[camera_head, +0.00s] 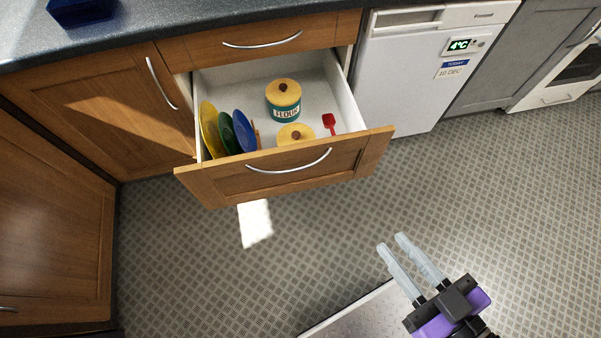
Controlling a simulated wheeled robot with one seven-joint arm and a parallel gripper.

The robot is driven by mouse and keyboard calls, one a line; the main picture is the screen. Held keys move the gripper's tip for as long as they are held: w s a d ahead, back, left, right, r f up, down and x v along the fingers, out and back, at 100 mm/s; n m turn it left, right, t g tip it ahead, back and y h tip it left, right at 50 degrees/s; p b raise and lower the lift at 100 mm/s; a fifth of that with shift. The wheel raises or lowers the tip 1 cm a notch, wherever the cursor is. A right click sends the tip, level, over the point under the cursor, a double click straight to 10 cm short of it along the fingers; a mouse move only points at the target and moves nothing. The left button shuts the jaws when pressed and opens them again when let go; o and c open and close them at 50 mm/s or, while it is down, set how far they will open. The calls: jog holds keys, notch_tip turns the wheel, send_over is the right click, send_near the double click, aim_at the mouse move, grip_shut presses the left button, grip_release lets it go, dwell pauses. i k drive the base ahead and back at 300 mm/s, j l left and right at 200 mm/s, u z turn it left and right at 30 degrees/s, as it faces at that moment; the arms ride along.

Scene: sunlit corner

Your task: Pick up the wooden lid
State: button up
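A round yellowish wooden lid (287,97) with a dark brown knob sits on a teal canister labelled FLOUR (285,114), inside an open drawer (332,97). A second similar yellowish lid with a brown knob (296,133) is nearer the drawer front, which hides its lower part. I cannot tell what is under it. My gripper (391,242) is at the lower right above the floor, well apart from the drawer. Its two pale fingers are spread with a gap between them, and it holds nothing.
Yellow, green and blue plates (227,132) stand upright along the drawer's left side. A red utensil (329,123) lies at its right. The wooden drawer front (225,183) sticks out over the floor. A white fridge (402,75) stands right of it.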

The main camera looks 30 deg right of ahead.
aim_at(294, 133)
jog(key=i+j+z, duration=0.15)
jog(key=j, duration=0.15)
jog(key=i+j+z, duration=0.2)
jog(key=j+z, duration=0.15)
jog(key=j, duration=0.25)
jog(key=i+j, duration=0.2)
jog(key=j, duration=0.15)
jog(key=i+j, duration=0.15)
jog(key=j, duration=0.2)
jog(key=i+j, duration=0.2)
jog(key=j+z, duration=0.05)
jog(key=j, duration=0.05)
